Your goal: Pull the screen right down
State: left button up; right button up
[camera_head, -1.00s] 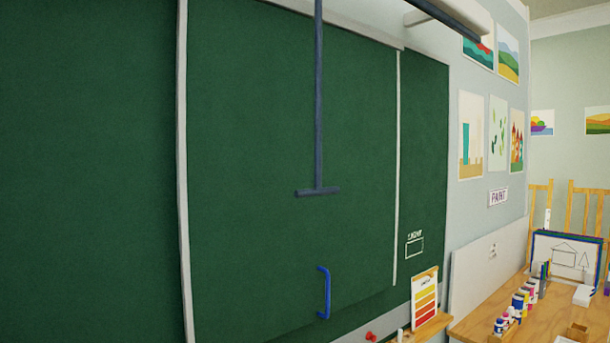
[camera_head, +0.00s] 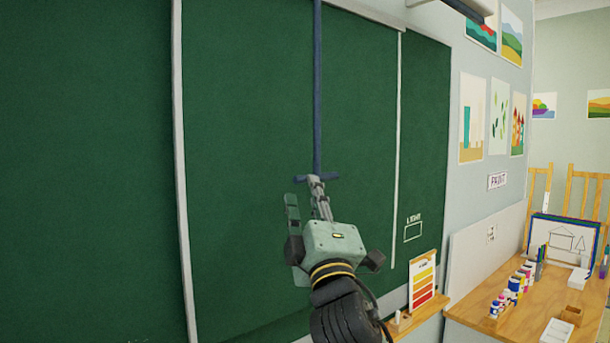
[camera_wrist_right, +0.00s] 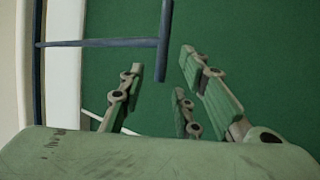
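A dark blue pull rod (camera_head: 317,90) hangs down in front of the green board and ends in a short crossbar (camera_head: 301,178). My right gripper (camera_head: 303,197) is open at the crossbar, its fingers reaching up. In the right wrist view the crossbar (camera_wrist_right: 164,40) runs down, its end appearing between the spread fingers of the gripper (camera_wrist_right: 160,72); I cannot tell if they touch. The rod (camera_wrist_right: 95,43) enters there from the left. A pale casing with a dark bar (camera_head: 462,8) shows at the top edge; no lowered screen is visible. My left gripper is not in view.
The green chalkboard (camera_head: 240,130) fills the wall behind, with pale vertical rails. A colour chart (camera_head: 423,283) stands on a wooden ledge at lower right. A wooden table (camera_head: 490,315) with paint bottles (camera_head: 515,285) stands farther right. Space left of the rod is clear.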

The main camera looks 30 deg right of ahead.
aim_at(305, 182)
jog(key=p+x, duration=0.2)
jog(key=x, duration=0.3)
jog(key=shift+w+d+r, duration=0.1)
jog(key=shift+w+r, duration=0.05)
jog(key=shift+w, duration=0.2)
jog(key=shift+c, duration=0.5)
grip_shut()
